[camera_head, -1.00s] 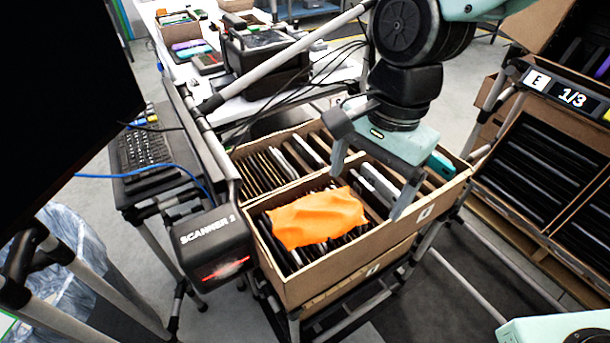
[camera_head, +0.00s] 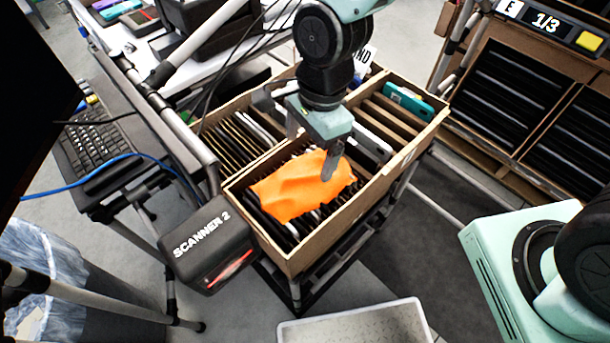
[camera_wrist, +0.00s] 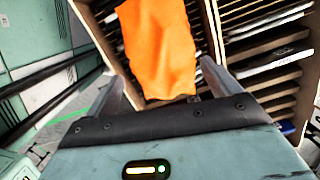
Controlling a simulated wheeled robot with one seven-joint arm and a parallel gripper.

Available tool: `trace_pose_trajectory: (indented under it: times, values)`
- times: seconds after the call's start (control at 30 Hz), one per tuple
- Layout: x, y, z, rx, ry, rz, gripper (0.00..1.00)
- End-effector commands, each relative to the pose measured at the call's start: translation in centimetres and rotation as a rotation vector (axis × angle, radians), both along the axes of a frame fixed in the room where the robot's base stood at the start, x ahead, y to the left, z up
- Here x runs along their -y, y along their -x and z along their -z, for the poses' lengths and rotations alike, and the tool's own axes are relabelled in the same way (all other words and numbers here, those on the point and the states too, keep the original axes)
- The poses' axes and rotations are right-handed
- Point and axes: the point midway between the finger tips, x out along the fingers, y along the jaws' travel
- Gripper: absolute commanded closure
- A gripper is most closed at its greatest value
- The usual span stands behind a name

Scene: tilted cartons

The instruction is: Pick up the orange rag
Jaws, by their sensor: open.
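The orange rag (camera_head: 297,187) lies crumpled and spread over the upright dark items in the front compartment of a tilted cardboard carton (camera_head: 345,218). My gripper (camera_head: 312,158) is open just above the rag's far right part in the head view, with one finger overlapping the rag's edge. In the wrist view the rag (camera_wrist: 158,48) lies ahead of and between the two open fingers (camera_wrist: 165,85). Nothing is held between the fingers. I cannot tell whether a finger touches the rag.
A black scanner box (camera_head: 212,243) stands left of the carton, with a keyboard (camera_head: 92,145) behind it. A shelf of black items (camera_head: 510,95) is at the right. A pale bin (camera_head: 355,326) sits at the bottom. Carton walls and dividers surround the rag.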

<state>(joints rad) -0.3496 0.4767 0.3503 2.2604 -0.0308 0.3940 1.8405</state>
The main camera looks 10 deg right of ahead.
Motion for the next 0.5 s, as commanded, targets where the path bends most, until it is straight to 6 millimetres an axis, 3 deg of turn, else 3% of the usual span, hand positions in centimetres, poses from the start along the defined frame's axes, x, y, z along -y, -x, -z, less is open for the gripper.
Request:
trace_pose_trajectory:
  times: [0.5]
  values:
    - [-0.3, 0.4, 5.1, -0.004, 0.002, -0.003, 0.11]
